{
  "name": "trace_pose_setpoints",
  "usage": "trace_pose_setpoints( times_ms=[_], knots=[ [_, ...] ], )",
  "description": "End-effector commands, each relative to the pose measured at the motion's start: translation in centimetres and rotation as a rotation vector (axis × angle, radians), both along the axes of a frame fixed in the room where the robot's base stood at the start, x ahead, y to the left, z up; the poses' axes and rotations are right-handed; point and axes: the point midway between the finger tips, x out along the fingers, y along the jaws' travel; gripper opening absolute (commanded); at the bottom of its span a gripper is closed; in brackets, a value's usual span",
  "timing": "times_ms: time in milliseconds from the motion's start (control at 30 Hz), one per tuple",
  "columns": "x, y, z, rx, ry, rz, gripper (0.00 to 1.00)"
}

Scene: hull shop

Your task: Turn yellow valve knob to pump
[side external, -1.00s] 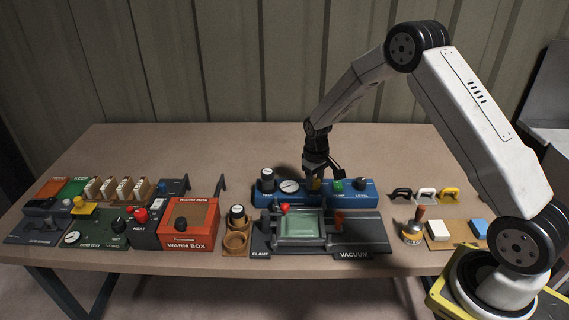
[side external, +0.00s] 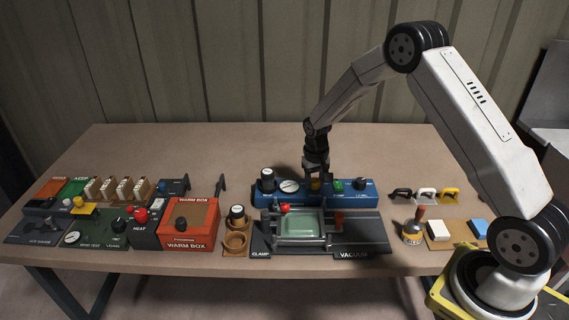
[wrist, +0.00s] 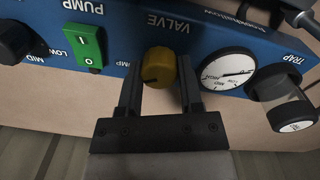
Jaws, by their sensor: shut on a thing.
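The yellow valve knob (wrist: 158,68) sits on the blue pump box (wrist: 215,40), beside the word VALVE, in the wrist view. A dark pointer mark shows on its face. My gripper (wrist: 160,85) is around the knob, with one finger on each side, shut on it. In the side view my gripper (side external: 315,178) points down at the blue box (side external: 355,195), and the knob (side external: 315,185) shows small and partly hidden between the fingers. The word PUMP is at the upper left in the wrist view.
A green switch (wrist: 82,45) and a black knob (wrist: 18,42) are left of the valve in the wrist view. A round gauge (wrist: 228,70) and the trap jar (wrist: 282,97) are right. A clamp tray (side external: 300,226) stands in front of the blue box.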

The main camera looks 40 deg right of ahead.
Motion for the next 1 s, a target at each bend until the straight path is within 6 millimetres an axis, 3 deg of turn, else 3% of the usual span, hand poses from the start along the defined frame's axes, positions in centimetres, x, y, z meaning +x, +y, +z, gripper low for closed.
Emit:
trace_pose_setpoints(
  times_ms=[33,67,133,167,633,1000],
  knots=[
    [0.0,0.0,0.0,0.0,0.001,-0.002,0.0],
    [0.0,0.0,0.0,0.0,0.001,-0.002,0.56],
    [0.0,0.0,0.0,0.0,0.001,-0.001,0.78],
    [0.0,0.0,0.0,0.0,0.001,-0.001,0.81],
    [0.0,0.0,0.6,0.0,-0.001,0.0,0.81],
    [0.1,0.1,4.7,-0.001,-0.004,0.0,0.81]
  ],
)
